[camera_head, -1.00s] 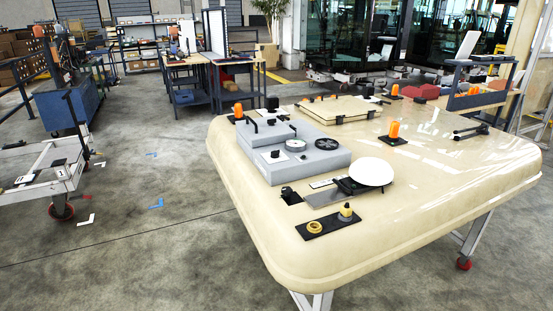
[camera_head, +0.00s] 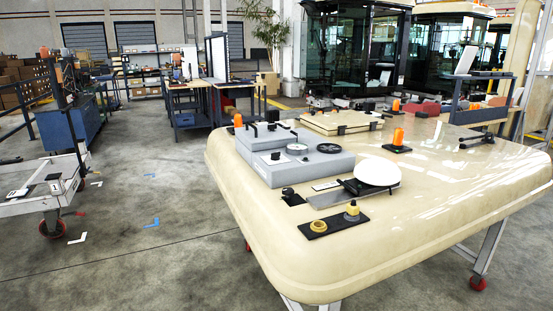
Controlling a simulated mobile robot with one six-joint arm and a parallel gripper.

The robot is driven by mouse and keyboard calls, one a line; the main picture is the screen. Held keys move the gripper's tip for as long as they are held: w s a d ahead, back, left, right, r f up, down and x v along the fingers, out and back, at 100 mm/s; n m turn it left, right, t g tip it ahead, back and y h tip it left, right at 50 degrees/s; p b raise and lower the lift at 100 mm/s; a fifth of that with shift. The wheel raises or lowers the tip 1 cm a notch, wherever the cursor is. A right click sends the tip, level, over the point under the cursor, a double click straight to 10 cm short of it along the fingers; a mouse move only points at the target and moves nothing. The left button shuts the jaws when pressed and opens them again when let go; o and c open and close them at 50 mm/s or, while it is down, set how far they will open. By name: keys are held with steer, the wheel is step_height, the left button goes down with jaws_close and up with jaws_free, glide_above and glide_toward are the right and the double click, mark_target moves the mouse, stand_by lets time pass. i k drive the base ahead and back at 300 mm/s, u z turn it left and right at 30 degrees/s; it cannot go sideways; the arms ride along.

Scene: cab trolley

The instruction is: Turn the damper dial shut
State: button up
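A grey stepped box (camera_head: 290,172) sits on the left half of a cream trolley top (camera_head: 270,235). On its lower step, a round black dial (camera_head: 328,152) lies at the right. A small knob on a white square plate (camera_head: 297,148) lies left of it, with a small black part (camera_head: 275,157) further left. Which of these is the damper dial, and how it is turned, is too small to tell. Black fittings stand on the box's upper step (camera_head: 266,141). My gripper is not in view.
In front of the box are a white dome (camera_head: 378,172), a black strip with yellow knobs (camera_head: 335,224) and a small black fitting (camera_head: 290,194). Orange beacons (camera_head: 398,138) stand on the top. Open floor (camera_head: 140,250) lies left of the trolley, with a white-framed cart (camera_head: 45,195) beyond.

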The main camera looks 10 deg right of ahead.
mark_target(275, 156)
steer(key=u, duration=1.1)
steer(key=k, duration=0.1)
steer(key=z, duration=2.9)
steer(key=i, duration=0.9)
steer(key=u, duration=0.25)
